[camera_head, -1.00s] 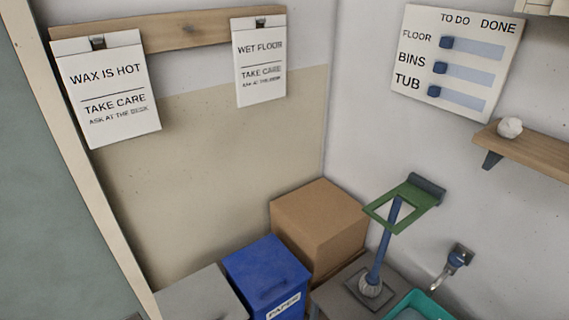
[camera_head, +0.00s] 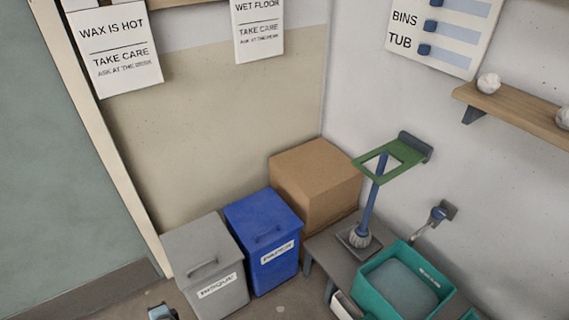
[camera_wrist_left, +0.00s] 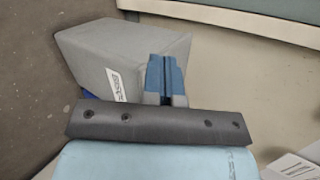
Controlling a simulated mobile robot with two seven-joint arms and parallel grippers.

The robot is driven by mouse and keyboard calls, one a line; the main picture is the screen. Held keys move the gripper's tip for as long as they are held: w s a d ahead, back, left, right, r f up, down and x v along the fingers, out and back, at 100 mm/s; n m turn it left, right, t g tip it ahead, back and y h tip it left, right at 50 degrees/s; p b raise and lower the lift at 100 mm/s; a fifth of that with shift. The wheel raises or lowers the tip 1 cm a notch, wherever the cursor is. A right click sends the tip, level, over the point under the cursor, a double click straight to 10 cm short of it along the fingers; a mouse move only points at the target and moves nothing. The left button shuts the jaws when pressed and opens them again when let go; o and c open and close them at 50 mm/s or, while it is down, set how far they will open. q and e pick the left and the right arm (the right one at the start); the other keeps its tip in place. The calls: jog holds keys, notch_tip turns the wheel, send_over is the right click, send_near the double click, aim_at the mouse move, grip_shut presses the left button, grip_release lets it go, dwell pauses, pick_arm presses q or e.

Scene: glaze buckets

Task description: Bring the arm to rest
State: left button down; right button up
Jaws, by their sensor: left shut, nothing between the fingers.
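My left gripper shows in the left wrist view (camera_wrist_left: 164,84) with its blue fingers together and nothing between them. A small part of what looks like the same gripper shows at the bottom edge of the head view (camera_head: 162,313), in front of the grey bin (camera_head: 203,250). In the left wrist view the grey bin (camera_wrist_left: 150,40) lies beyond the fingers; I cannot tell the gap. My right gripper is in neither view.
A blue paper bin (camera_head: 262,225) stands beside the grey bin, with a cardboard box (camera_head: 318,180) behind. Bare floor (camera_head: 110,300) shows at lower left.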

pick_arm(q)
jog(key=a+r+y, duration=0.1)
jog(key=a+r, duration=0.1)
jog(key=a, duration=0.5)
jog(key=s+d+n+g+h, duration=0.1)
jog(key=s+d+n+h, duration=0.1)
jog(key=s+d+h, duration=0.65)
jog(key=s+d+r+n+t+h, duration=0.15)
jog(key=d+r, duration=0.25)
jog(key=r, duration=0.4)
jog(key=s+d+r+t+h, duration=0.1)
jog(key=s+d+r+h, duration=0.25)
jog(key=r, duration=0.45)
jog(key=w+d+n+t, duration=0.15)
jog(key=d+n, duration=0.35)
jog(key=d, duration=0.8)
notch_tip(320, 180, up, 13)
jog(key=p, duration=1.3)
jog(key=shift+s+f, duration=0.15)
jog(key=shift+s, duration=0.3)
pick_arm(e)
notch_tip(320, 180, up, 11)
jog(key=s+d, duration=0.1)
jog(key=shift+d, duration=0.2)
pick_arm(q)
jog(key=shift+d+y, duration=0.1)
jog(key=shift+y, duration=0.15)
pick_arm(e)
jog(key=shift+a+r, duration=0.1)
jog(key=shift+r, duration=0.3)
